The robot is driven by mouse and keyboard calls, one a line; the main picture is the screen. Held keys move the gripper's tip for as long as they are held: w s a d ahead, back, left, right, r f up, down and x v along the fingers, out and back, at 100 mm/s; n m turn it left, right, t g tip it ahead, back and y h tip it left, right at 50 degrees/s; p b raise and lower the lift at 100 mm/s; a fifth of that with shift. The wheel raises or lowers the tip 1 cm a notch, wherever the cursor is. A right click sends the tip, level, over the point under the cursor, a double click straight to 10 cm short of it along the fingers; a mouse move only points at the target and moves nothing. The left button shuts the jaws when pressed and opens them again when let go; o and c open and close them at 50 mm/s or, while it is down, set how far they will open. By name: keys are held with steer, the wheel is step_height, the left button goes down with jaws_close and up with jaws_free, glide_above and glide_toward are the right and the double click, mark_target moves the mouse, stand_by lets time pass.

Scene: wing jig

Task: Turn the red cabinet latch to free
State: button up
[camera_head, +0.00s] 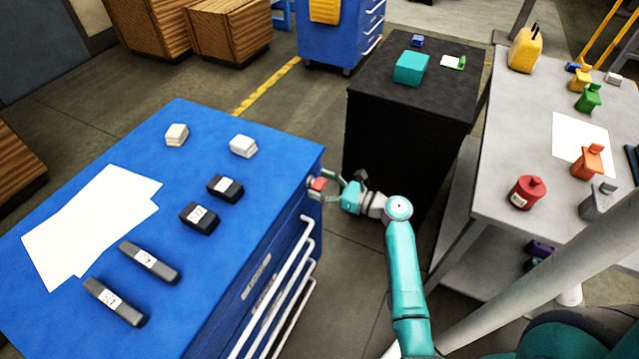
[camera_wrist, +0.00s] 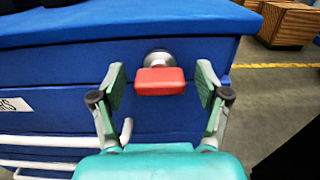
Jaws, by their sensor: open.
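The red latch (camera_wrist: 160,82) sticks out from the upper face of the blue cabinet (camera_wrist: 60,62) on a round silver base (camera_wrist: 158,58). Its red handle lies level, wider than tall, in the wrist view. My gripper (camera_wrist: 161,88) is open, with one finger on each side of the latch and a visible gap on both sides. In the head view the latch (camera_head: 318,184) shows at the cabinet's right corner, with my gripper (camera_head: 328,186) right at it. My fingers partly hide the latch there.
White drawer handles (camera_head: 283,290) run down the cabinet front below the latch. A black cabinet (camera_head: 400,130) stands behind my gripper. A grey table (camera_head: 490,190) with several coloured items is at the right. Dark blocks, white blocks and paper (camera_head: 90,225) lie on the blue top.

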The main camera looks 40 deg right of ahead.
steer(key=shift+w+a, duration=0.15)
steer(key=shift+w, duration=0.1)
steer(key=c, duration=1.2)
steer(key=shift+o, duration=0.2)
